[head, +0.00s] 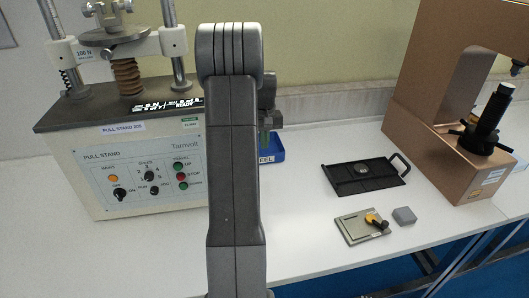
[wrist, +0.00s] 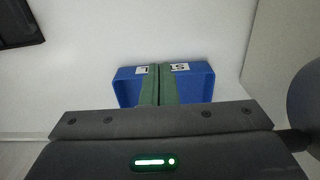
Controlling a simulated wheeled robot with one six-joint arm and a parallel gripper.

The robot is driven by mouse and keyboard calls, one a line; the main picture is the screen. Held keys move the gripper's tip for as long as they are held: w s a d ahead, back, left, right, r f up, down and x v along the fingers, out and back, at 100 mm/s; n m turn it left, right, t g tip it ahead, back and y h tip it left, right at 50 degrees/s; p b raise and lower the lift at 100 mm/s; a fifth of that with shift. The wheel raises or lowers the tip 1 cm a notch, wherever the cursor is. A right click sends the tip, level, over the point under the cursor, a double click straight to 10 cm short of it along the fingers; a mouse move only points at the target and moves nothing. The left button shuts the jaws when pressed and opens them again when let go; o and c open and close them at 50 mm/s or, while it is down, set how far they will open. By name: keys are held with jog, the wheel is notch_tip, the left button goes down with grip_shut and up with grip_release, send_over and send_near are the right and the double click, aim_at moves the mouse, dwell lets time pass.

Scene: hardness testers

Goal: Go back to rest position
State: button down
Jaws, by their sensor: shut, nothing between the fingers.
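My arm rises through the middle of the head view and hides part of the scene behind it. My gripper (head: 265,128) shows only partly there, just right of the arm. In the wrist view my gripper (wrist: 157,85) has its two green fingers together, with nothing between them. The fingers are in front of a blue bin (wrist: 200,83), which shows on both sides of them. The same blue bin (head: 271,149) is partly hidden behind my arm in the head view. I cannot tell how high the fingertips are over the bin.
A pull stand (head: 145,160) stands left of my arm. A brown tester (head: 425,115) stands at the right. A black plate with a handle (head: 365,177), a grey plate with a yellow-and-black part (head: 350,228) and a grey block (head: 404,215) lie between. The white table's front middle is clear.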

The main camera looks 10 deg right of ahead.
jog(key=shift+r, duration=0.35)
jog(key=shift+f, duration=0.15)
